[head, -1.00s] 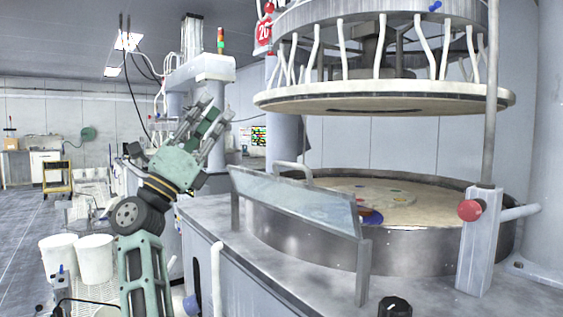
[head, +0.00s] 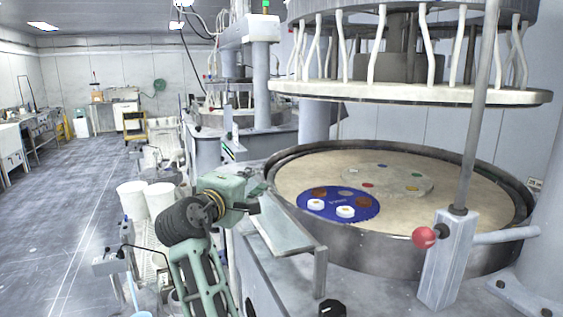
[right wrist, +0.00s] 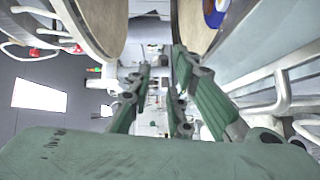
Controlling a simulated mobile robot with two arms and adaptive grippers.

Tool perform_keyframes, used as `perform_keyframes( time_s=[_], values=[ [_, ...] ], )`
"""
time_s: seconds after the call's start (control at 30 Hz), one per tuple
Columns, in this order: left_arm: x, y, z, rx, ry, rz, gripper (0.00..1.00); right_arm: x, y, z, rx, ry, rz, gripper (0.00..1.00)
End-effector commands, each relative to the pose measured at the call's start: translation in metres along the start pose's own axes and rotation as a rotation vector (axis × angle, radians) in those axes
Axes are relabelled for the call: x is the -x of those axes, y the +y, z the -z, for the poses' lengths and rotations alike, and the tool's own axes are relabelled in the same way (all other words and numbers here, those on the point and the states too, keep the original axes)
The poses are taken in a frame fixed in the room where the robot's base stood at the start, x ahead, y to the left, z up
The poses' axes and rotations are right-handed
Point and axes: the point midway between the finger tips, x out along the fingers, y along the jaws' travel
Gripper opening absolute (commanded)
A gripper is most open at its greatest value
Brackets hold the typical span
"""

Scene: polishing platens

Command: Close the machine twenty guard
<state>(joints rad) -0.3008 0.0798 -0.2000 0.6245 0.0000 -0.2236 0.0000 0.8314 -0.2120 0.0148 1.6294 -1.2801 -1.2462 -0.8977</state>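The guard (head: 287,226) is a tilted, pale, framed panel at the front edge of the near polishing machine. It stands outside the round platen's steel rim. It also shows as a pale blue panel in the right wrist view (right wrist: 265,47), with a light bar handle (right wrist: 283,92) beside it. My right gripper (head: 262,188) is green and is just beyond the guard's far left end in the head view. Its fingers (right wrist: 160,90) are apart with nothing between them. I cannot tell whether it touches the guard. My left gripper is out of view.
A blue disc (head: 338,203) with small round parts lies on the platen (head: 400,165). The raised upper plate (head: 410,92) hangs above. A post with a red knob (head: 424,237) stands at front right. White buckets (head: 147,200) stand left; floor (head: 70,220) is open beyond.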

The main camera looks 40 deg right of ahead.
Motion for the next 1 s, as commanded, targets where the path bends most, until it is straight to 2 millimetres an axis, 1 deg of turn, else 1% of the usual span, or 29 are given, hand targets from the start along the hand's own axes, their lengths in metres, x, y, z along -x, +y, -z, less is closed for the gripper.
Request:
perform_keyframes(
  time_s=[0.07,0.13,0.4,0.53,0.7,0.9,0.93,1.0],
  values=[
    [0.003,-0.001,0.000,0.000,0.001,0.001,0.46,-0.002,0.000,-0.005,0.021,-0.023,0.004,0.18],
    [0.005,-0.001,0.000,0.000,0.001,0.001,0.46,-0.010,0.000,-0.006,0.024,-0.027,0.005,0.18],
    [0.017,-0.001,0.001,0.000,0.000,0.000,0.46,-0.053,0.002,-0.007,0.021,-0.024,0.004,0.18],
    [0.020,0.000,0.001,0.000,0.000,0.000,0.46,-0.068,0.000,-0.006,0.021,-0.023,0.003,0.18],
    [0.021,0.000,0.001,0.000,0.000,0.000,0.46,-0.077,-0.001,-0.007,0.018,-0.022,0.005,0.18],
    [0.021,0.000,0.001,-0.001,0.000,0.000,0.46,-0.077,-0.002,-0.007,0.017,-0.021,0.005,0.18],
    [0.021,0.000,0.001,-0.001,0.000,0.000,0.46,-0.077,-0.002,-0.007,0.017,-0.021,0.005,0.18],
    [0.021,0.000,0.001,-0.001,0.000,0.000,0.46,-0.077,-0.002,-0.007,0.017,-0.021,0.004,0.12]
  ],
)
